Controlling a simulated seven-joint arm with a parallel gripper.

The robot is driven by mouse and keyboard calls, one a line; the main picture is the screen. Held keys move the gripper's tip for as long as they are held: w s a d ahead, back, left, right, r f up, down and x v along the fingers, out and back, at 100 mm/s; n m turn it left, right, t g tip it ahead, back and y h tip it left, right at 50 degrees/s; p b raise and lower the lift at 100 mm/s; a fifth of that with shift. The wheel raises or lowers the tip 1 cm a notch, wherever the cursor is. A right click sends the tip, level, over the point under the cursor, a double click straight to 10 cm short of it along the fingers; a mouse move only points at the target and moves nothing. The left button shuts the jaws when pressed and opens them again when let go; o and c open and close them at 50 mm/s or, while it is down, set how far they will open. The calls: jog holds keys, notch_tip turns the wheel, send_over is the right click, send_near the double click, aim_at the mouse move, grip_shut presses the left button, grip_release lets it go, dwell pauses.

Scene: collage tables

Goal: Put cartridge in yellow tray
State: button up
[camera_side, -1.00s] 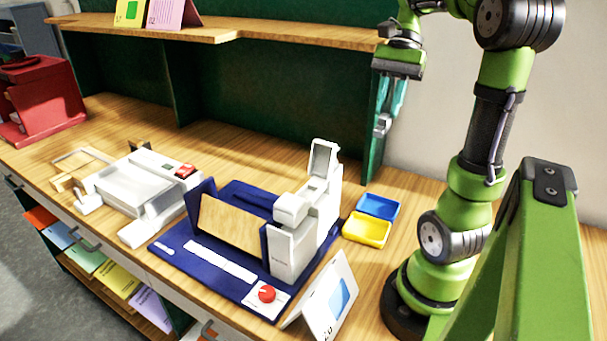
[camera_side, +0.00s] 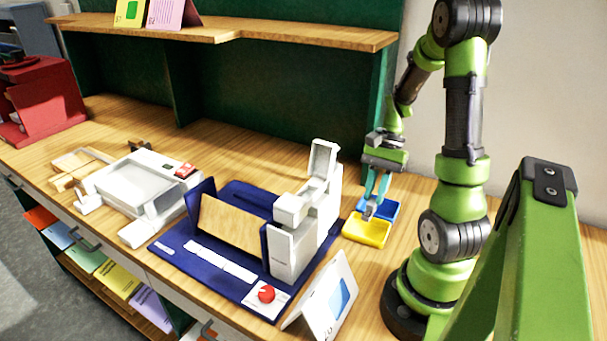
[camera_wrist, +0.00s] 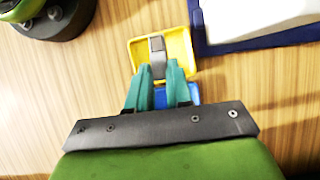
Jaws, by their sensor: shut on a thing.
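The yellow tray (camera_side: 366,232) sits on the table to the right of the white and blue machine, with the blue tray (camera_side: 388,208) directly behind it. My gripper (camera_side: 371,206) is above the trays, pointing down. Its teal fingers are shut on a small grey cartridge (camera_wrist: 157,52). In the wrist view the cartridge overlaps the yellow tray (camera_wrist: 181,49), and the fingers cross the blue tray (camera_wrist: 161,97). I cannot tell the exact height of the cartridge above the yellow tray.
The white machine with a raised lid (camera_side: 322,170) on a blue base (camera_side: 222,280) stands close to the left of the trays. A white folded card (camera_side: 325,302) stands in front. A wooden shelf (camera_side: 250,33) runs along the back.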

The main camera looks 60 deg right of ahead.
jog(key=shift+f, duration=2.55)
jog(key=o, duration=0.8)
jog(key=shift+o, duration=0.2)
jog(key=shift+r, duration=3.05)
